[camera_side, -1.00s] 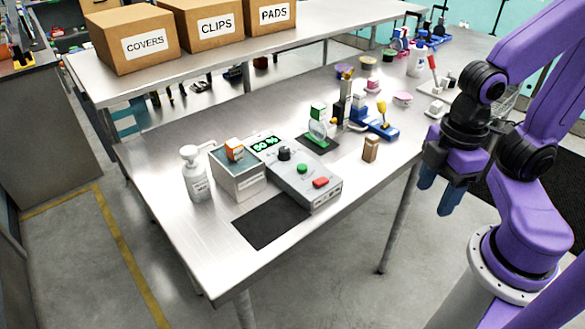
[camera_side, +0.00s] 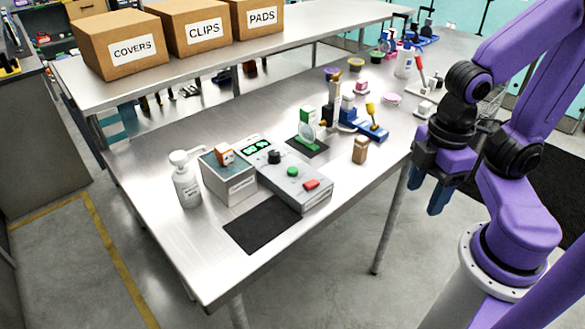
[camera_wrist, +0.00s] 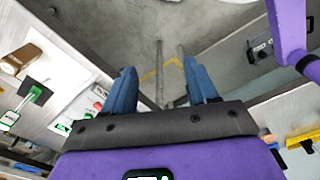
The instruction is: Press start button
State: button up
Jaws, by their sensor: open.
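The grey control box (camera_side: 290,178) stands on the metal table in the side view. It carries a green button (camera_side: 292,171), a red button (camera_side: 311,184), a dark knob (camera_side: 274,156) and a lit green display (camera_side: 257,146). I cannot read which button is the start button. My gripper (camera_side: 432,200) hangs off the table's right edge, clear of the box, with its blue fingers pointing down. In the wrist view the fingers (camera_wrist: 160,88) are apart with nothing between them, and the floor shows beyond.
A tank (camera_side: 228,180) with an orange-and-white block (camera_side: 224,154) stands left of the box. A pump bottle (camera_side: 186,180) is farther left. A black mat (camera_side: 262,224) lies in front. A wooden block (camera_side: 360,150) and a green stand (camera_side: 306,128) are on the right.

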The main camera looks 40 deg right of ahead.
grip_shut()
dwell(1.5)
